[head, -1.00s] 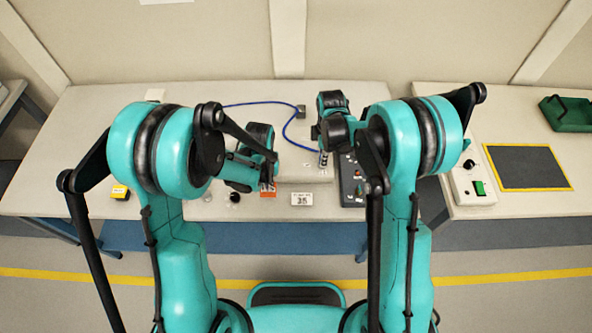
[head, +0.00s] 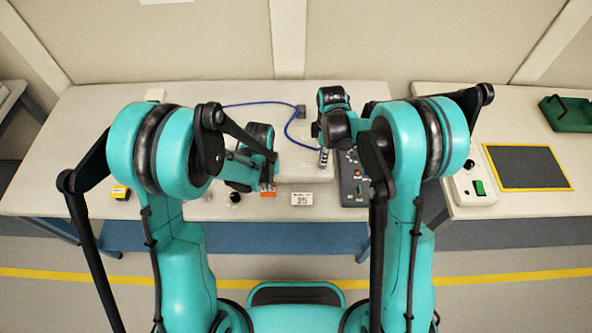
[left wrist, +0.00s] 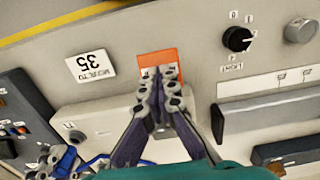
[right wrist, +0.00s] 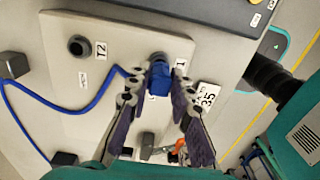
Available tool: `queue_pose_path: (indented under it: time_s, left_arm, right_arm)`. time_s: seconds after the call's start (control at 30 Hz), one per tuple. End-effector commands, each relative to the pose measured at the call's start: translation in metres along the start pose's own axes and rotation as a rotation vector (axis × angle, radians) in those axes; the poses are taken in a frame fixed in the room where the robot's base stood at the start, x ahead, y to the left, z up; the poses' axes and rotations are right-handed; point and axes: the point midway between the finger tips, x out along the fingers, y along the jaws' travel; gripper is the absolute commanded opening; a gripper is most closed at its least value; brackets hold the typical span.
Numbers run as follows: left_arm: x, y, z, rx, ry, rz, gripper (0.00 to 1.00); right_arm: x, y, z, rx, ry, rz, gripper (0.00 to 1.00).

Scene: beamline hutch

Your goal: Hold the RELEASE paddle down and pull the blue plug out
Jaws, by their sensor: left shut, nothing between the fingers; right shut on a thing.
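The orange RELEASE paddle (left wrist: 155,58) shows at the front of the pale socket box (right wrist: 95,95); it also shows in the head view (head: 267,189). My left gripper (left wrist: 160,78) is shut and empty, its fingertips over the paddle and hiding part of it. I cannot tell how far the paddle is pressed. The blue plug (right wrist: 159,80) is between the fingers of my right gripper (right wrist: 153,92), which is shut on it.
An empty socket marked T2 (right wrist: 80,46) is on the same box. A dark control panel (head: 355,185) stands to the right of the box. A card marked 35 (head: 302,199) lies in front. A black knob (left wrist: 237,39) is beside the paddle.

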Motion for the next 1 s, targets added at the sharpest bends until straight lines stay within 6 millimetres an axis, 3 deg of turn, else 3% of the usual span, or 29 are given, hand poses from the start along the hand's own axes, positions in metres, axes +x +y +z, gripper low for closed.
queue_pose_path:
  time_s: [1.0]
  left_arm:
    - [0.000,0.000,0.000,0.000,0.000,0.000,0.00]
  right_arm:
    - [-0.043,0.000,0.000,0.000,0.000,0.000,0.00]
